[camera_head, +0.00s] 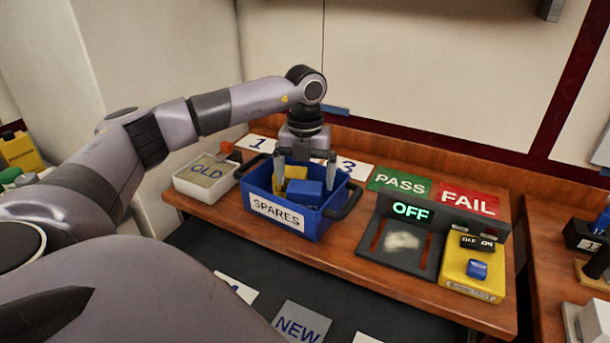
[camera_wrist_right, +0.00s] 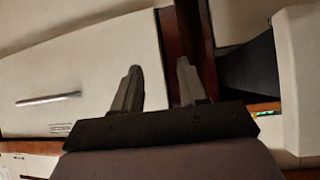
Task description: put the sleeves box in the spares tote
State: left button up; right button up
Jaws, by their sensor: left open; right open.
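The blue spares tote (camera_head: 318,226), labelled SPARES, stands on the wooden bench with black handles at its ends. Inside it are a smaller blue box (camera_head: 301,191) and a yellow item (camera_head: 295,173). I cannot read a sleeves label on either, so I cannot tell which is the sleeves box. My left gripper (camera_head: 304,178) points down into the tote, its fingers open and spread around the contents' upper part. Whether a finger touches them is unclear. My right gripper (camera_wrist_right: 160,87) is open and empty in the right wrist view, facing pale panels.
A white tray labelled OLD (camera_head: 207,181) stands left of the tote. A dark test fixture reading OFF (camera_head: 402,240) and a yellow switch box (camera_head: 473,271) stand to the right, before PASS (camera_head: 400,183) and FAIL (camera_head: 468,200) plates. A NEW card (camera_head: 302,324) lies in front.

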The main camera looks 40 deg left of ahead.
pick_arm(q)
notch_tip(320, 180, up, 13)
jog(key=shift+f+b, duration=0.15)
jog(key=shift+b, duration=0.3)
dwell(0.4)
